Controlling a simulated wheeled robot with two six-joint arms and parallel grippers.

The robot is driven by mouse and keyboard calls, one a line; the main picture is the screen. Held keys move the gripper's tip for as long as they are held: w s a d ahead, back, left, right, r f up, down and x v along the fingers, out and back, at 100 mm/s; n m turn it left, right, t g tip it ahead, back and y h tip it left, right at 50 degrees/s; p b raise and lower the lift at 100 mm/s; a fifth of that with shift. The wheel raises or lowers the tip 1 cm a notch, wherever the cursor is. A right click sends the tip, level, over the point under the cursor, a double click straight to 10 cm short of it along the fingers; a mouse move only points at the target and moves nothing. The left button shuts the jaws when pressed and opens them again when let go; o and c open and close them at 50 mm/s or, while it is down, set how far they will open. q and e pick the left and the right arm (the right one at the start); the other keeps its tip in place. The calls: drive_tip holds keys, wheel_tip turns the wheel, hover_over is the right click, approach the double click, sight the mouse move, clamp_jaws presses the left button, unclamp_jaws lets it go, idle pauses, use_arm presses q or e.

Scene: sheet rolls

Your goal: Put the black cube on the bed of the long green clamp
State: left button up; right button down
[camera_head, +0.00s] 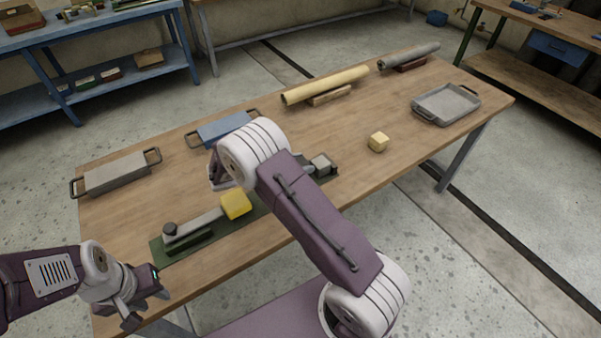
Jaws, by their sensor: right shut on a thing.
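The long green clamp (158,249) lies on the table with its long side running up to the right. A dark knob (169,229) and a grey bar are at its left end. A yellow block (236,205) sits at its middle, and a grey block (321,163) is near its right end. My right arm crosses over the clamp and hides part of it. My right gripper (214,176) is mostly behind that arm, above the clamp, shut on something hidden. I see no black cube. My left gripper (146,306) is open and empty by the table's front left edge.
A pale yellow cube (378,142) and a grey tray (418,111) are on the right. A yellow roll (325,86) and a grey roll (409,55) lie at the back.

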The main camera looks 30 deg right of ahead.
wheel_tip(320, 180, down, 4)
drive_tip(key=shift+r, duration=0.1)
drive_tip(key=shift+b, duration=0.3)
